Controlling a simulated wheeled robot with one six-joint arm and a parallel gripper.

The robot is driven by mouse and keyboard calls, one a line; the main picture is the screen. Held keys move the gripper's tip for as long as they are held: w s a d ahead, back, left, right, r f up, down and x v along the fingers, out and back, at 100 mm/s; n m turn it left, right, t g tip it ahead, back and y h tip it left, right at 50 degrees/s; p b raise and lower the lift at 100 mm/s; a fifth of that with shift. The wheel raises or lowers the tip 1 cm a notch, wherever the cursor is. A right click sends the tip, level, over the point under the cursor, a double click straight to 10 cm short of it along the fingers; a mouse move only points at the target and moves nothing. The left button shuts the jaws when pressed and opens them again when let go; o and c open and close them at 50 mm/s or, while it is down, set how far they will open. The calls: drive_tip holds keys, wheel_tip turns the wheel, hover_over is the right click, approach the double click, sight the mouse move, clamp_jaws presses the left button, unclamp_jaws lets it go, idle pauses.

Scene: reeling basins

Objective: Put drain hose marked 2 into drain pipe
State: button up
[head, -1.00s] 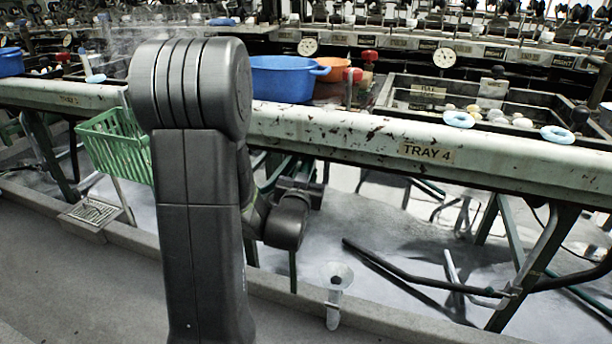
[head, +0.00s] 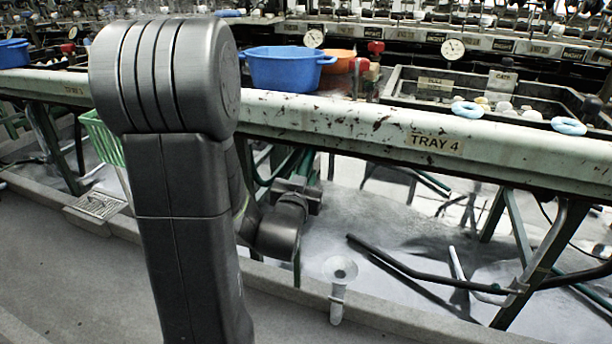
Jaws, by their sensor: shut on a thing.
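A pale funnel-topped drain pipe (head: 338,302) stands upright by the floor kerb, lower middle. My arm fills the left middle of the head view. My gripper (head: 307,193) shows only partly beyond my dark wrist, under the tray edge and up and left of the funnel. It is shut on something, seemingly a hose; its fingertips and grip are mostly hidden. A dark green hose (head: 268,178) curves down beside it; I cannot tell whether this is the one held. No number 2 can be read. The gripper is apart from the funnel.
The long tray beam marked TRAY 4 (head: 372,136) runs above the gripper. A green basket (head: 103,138) is left of my arm. A blue basin (head: 285,70) stands behind the beam. The front floor is clear.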

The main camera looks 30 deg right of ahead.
drive_tip(key=shift+w+a+v, duration=0.15)
drive_tip(key=shift+v, duration=1.1)
drive_tip(key=shift+w+a+v, duration=0.15)
drive_tip(key=shift+v, duration=1.1)
